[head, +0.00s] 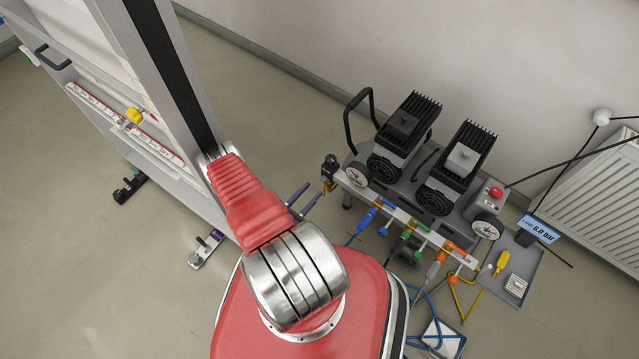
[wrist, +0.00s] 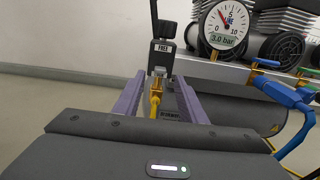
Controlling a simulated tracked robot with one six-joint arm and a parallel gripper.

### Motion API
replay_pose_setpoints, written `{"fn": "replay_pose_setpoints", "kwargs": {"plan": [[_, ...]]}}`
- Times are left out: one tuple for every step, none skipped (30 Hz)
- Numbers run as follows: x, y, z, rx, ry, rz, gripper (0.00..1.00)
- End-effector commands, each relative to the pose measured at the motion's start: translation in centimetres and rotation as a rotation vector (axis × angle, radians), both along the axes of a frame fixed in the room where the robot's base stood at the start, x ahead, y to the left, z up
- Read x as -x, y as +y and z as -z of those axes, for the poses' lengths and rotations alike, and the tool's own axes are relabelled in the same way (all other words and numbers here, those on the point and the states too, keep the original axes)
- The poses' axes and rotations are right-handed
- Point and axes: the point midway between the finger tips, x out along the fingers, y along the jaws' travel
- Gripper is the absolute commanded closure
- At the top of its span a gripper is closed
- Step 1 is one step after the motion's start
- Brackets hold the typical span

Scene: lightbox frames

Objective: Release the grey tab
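A black fitting with a label reading FREE (wrist: 164,47) stands upright ahead in the wrist view. It also shows at the left end of the compressor's front panel in the head view (head: 329,167). Below the label is a small pale grey piece (wrist: 159,70), perhaps the grey tab; I cannot be sure. A yellow brass part (wrist: 154,103) lies below it. My gripper (wrist: 160,82) is open, its two purple fingers on either side of these parts with visible gaps. In the head view my gripper (head: 311,190) is just left of the fitting.
A twin-motor compressor (head: 435,185) stands to the right, with a gauge reading 3.0 bar (wrist: 226,25). Blue, green and orange couplings (head: 405,232) and hoses hang along its front. A tray (head: 520,285) is at the right.

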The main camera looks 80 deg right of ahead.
Motion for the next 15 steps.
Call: {"fn": "replay_pose_setpoints", "kwargs": {"plan": [[0.3, -0.4, 0.0, 0.000, 0.000, 0.003, 0.62], [0.4, -0.7, 0.0, 0.001, 0.000, 0.002, 0.62], [0.5, -1.0, 0.0, 0.001, 0.000, 0.003, 0.62], [0.6, -1.3, 0.0, 0.000, 0.000, 0.003, 0.62], [0.7, -1.5, 0.0, 0.000, -0.001, 0.002, 0.62], [0.9, -1.8, 0.0, 0.001, -0.001, 0.003, 0.62], [1.0, -2.1, 0.0, 0.001, -0.001, 0.003, 0.62], [1.1, -2.3, 0.0, 0.001, -0.001, 0.002, 0.62], [1.2, -2.7, 0.0, 0.001, -0.001, 0.002, 0.62], [1.4, -2.9, 0.0, 0.001, -0.001, 0.003, 0.62], [1.5, -3.2, 0.0, 0.001, -0.001, 0.002, 0.62], [1.6, -3.5, 0.0, 0.001, -0.001, 0.002, 0.62], [1.7, -3.8, 0.0, 0.001, -0.001, 0.003, 0.62], [1.8, -4.1, 0.0, 0.001, -0.001, 0.002, 0.62], [1.9, -4.4, 0.0, 0.000, -0.001, 0.001, 0.62]]}}
